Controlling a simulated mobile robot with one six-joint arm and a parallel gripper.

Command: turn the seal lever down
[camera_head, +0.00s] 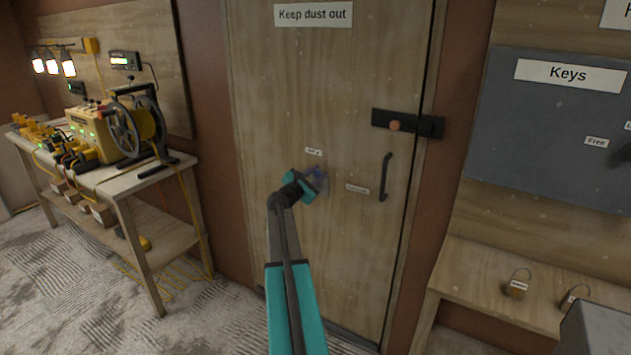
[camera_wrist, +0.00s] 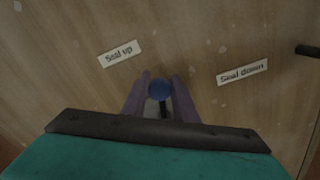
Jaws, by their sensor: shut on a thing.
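The seal lever shows a round blue knob (camera_wrist: 159,89) in the wrist view, between the two fingers of my gripper (camera_wrist: 158,88). The fingers are shut on it. A dark piece shows just below the knob; the rest of the lever is hidden by my gripper. The knob is near the "Seal up" label (camera_wrist: 120,53), and the "Seal down" label (camera_wrist: 242,72) is off to the right. In the head view my gripper (camera_head: 319,181) is at the wooden door (camera_head: 300,100), below the small upper label (camera_head: 313,152) and left of the lower label (camera_head: 357,189).
A black door handle (camera_head: 384,177) and a dark bolt with a copper-coloured knob (camera_head: 395,125) are on the door's right side. A bench (camera_head: 133,195) with a cable reel stands at left. A ledge with padlocks (camera_head: 517,285) is at right.

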